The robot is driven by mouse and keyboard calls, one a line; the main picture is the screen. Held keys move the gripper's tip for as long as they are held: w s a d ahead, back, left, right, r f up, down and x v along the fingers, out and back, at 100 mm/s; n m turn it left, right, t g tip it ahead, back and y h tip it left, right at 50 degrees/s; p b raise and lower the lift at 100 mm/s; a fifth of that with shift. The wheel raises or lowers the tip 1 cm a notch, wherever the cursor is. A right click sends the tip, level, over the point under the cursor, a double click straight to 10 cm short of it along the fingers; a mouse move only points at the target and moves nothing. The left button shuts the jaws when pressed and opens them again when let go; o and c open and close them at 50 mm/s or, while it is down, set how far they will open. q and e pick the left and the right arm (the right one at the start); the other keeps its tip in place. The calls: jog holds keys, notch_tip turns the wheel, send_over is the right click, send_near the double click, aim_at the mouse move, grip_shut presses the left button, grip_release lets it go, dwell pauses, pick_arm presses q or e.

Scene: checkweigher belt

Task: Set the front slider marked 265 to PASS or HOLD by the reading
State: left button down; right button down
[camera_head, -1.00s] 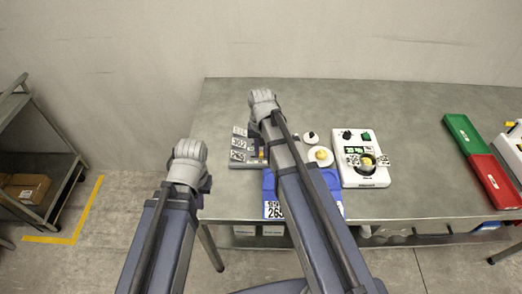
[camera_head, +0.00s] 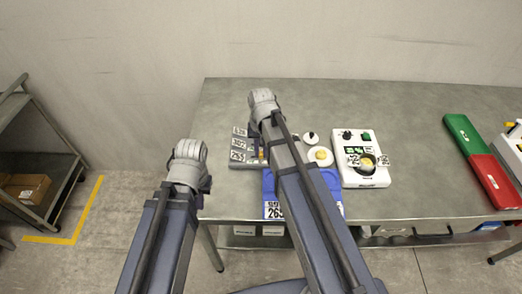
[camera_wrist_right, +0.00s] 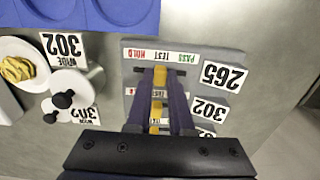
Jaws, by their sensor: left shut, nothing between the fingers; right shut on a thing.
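The grey slider panel (camera_wrist_right: 215,60) fills the middle of the right wrist view, its labels upside down. The row marked 265 (camera_wrist_right: 222,75) has a red HOLD at left, TEST in the middle and a green PASS at right. My right gripper (camera_wrist_right: 160,80) is shut on that row's yellow slider knob (camera_wrist_right: 160,74), below TEST. Another yellow knob (camera_wrist_right: 158,108) shows between the fingers. In the head view the panel (camera_head: 240,150) is partly behind my right arm. My left gripper (camera_head: 205,185) is shut and empty, off the table's left edge.
A blue tray (camera_head: 268,190) lies under my right forearm. A white dish with yellow pieces (camera_head: 320,156) and a small black-knobbed white object (camera_head: 310,137) stand beside the panel. Green (camera_head: 462,133) and red (camera_head: 492,180) bins lie at right. The table's back is clear.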

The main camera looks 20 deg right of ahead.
dwell(0.3)
jog(key=shift+s+d, duration=0.2)
jog(key=shift+d, duration=0.45)
jog(key=shift+s+d, duration=0.2)
jog(key=shift+d, duration=0.4)
pick_arm(q)
jog(key=shift+a, duration=0.1)
pick_arm(e)
jog(key=c, duration=1.3)
grip_release()
jog(key=o, duration=0.5)
jog(key=shift+d, duration=0.1)
jog(key=shift+r, duration=0.1)
pick_arm(q)
notch_tip(320, 180, up, 8)
jog(key=p, duration=0.8)
pick_arm(e)
notch_tip(320, 180, up, 8)
